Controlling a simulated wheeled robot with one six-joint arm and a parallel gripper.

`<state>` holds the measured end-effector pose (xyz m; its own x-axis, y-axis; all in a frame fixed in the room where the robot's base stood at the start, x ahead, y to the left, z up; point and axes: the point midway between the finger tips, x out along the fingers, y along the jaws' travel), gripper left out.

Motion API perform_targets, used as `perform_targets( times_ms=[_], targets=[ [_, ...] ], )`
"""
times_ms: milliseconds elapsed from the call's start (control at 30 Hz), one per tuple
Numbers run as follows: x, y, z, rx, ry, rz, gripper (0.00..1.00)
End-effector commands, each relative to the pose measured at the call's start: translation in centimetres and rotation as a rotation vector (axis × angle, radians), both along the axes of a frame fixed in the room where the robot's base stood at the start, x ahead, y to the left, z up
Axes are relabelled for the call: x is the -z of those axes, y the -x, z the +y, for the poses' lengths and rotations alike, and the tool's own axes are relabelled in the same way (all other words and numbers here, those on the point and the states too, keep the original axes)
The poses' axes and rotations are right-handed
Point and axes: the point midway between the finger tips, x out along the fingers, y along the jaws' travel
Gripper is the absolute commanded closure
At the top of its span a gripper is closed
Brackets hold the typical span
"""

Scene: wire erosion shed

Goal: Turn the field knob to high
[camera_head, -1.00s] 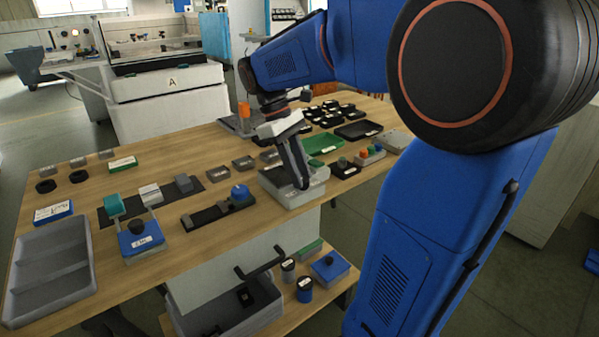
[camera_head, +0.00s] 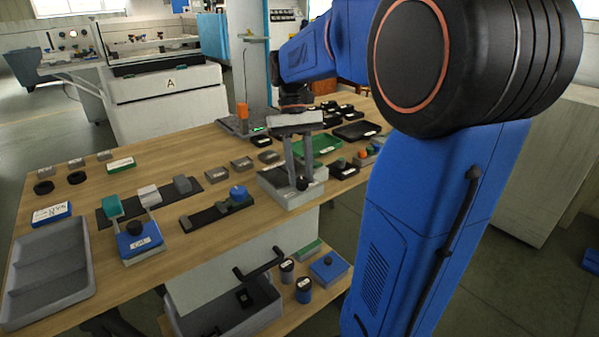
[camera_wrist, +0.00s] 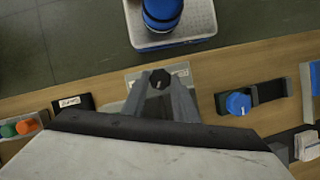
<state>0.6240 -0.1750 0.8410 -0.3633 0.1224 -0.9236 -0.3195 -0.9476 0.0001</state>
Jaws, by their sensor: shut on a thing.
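A black knob (camera_wrist: 159,80) with a pale pointer mark sits on a light grey box (camera_wrist: 135,78) near the table's front edge. In the head view the knob (camera_head: 302,184) shows at the tips of my gripper (camera_head: 296,178), on the open-topped-looking grey box (camera_head: 281,190). In the wrist view my gripper (camera_wrist: 160,88) has its two fingers around the knob, shut on it from both sides. No readable scale or "high" mark shows on the box, and the fingers hide part of it.
A blue round knob on a dark base (camera_head: 238,193) stands left of the box, with a blue box with a black knob (camera_head: 138,240) further left. Small orange and green parts (camera_head: 362,156) stand to the right. A lower shelf holds a blue-lidded container (camera_head: 328,266).

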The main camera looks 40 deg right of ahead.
Motion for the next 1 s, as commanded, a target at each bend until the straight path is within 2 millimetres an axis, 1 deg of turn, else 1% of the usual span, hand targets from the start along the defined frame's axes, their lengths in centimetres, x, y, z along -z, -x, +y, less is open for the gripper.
perform_targets(
  times_ms=[200,400,600,1000],
  targets=[
    [-0.04,0.03,-0.19,0.147,0.0,-0.003,0.96],
    [-0.06,0.06,-0.26,0.234,0.0,-0.003,0.96],
    [-0.06,0.08,-0.29,0.275,0.001,-0.003,0.96],
    [-0.06,0.07,-0.28,0.283,0.0,-0.003,0.96]
  ],
)
